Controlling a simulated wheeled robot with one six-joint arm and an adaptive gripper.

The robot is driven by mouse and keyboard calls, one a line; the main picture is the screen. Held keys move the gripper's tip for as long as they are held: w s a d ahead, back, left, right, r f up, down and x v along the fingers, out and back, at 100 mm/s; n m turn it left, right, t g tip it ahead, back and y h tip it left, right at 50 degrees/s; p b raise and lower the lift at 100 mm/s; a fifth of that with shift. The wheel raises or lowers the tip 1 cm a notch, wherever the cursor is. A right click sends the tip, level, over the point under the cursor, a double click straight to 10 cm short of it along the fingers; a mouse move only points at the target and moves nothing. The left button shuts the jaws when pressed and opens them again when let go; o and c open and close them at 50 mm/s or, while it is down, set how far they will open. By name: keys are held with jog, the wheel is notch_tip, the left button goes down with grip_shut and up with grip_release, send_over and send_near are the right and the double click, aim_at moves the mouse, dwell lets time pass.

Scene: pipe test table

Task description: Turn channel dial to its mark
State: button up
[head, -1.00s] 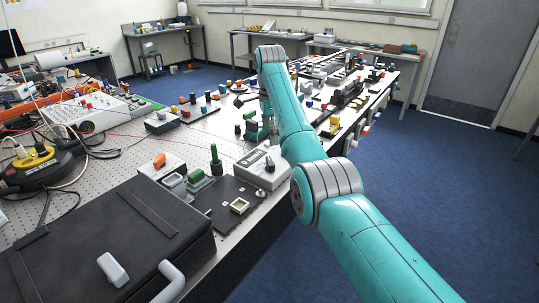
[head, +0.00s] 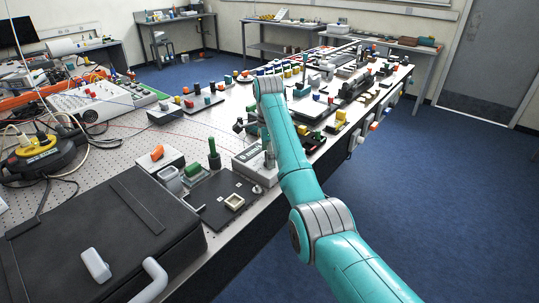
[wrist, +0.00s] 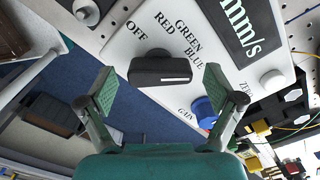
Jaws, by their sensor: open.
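The channel dial (wrist: 160,68) is a black bar-shaped knob with a white line, on a white instrument box (wrist: 118,45). In the wrist view its bar lies crosswise, with the white line toward its right end. The printed labels OFF, RED, GREEN and BLUE curve around its upper side. My gripper (wrist: 160,88) is open, one finger to each side of the dial, with visible gaps. I cannot tell whether the fingertips are down at the dial's height. In the head view the box (head: 243,163) is partly behind my arm and the dial cannot be made out.
A blue GAIN knob (wrist: 203,111) sits near the right finger, with a white ZERO knob (wrist: 273,82) and the mm/s display (wrist: 240,28) beyond. A dark plate (head: 212,208) with small parts and a black case (head: 105,225) lie nearer. Blue floor is clear at right.

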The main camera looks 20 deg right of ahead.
jog(key=c, duration=1.1)
jog(key=shift+c, duration=0.2)
jog(key=n, duration=0.5)
jog(key=shift+n, duration=0.4)
jog(key=n, duration=0.6)
jog(key=shift+a, duration=0.1)
jog(key=n, duration=0.6)
jog(key=shift+s+n, duration=0.1)
jog(key=shift+n, duration=0.2)
jog(key=n, duration=0.5)
jog(key=shift+n, duration=0.4)
